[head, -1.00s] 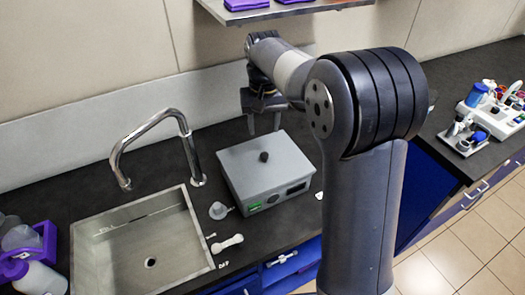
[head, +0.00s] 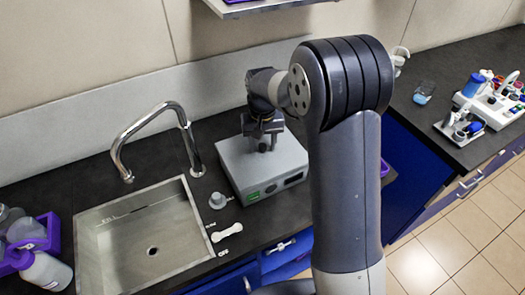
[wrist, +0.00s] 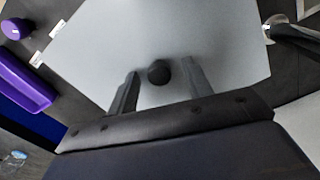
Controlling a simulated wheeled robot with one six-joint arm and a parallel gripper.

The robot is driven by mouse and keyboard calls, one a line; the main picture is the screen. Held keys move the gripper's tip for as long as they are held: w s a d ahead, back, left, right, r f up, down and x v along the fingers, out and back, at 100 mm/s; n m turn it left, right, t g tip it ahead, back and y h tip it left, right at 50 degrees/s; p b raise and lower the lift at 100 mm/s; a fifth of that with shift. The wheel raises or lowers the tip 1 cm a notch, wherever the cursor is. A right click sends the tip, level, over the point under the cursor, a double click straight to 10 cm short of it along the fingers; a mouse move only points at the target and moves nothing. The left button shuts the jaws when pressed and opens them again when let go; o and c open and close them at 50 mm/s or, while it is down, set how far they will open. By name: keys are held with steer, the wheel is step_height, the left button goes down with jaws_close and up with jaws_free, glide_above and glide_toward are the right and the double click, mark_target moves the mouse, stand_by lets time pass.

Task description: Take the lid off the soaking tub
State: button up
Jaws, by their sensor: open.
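The soaking tub (head: 270,188) is a grey box on the dark counter, right of the sink, with a green display on its front. Its flat grey lid (wrist: 215,45) is on, with a small round black knob (wrist: 158,72) on top. My gripper (head: 263,146) is over the lid in the head view. In the wrist view my gripper (wrist: 158,76) is open, with one finger on each side of the knob and gaps on both sides. Whether the fingers touch the lid I cannot tell. The knob is mostly hidden by my gripper in the head view.
The sink (head: 88,262) and its curved faucet (head: 122,142) are to the left of the tub. A shelf (head: 262,8) hangs above.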

steer(key=shift+c, duration=0.5)
jaws_close()
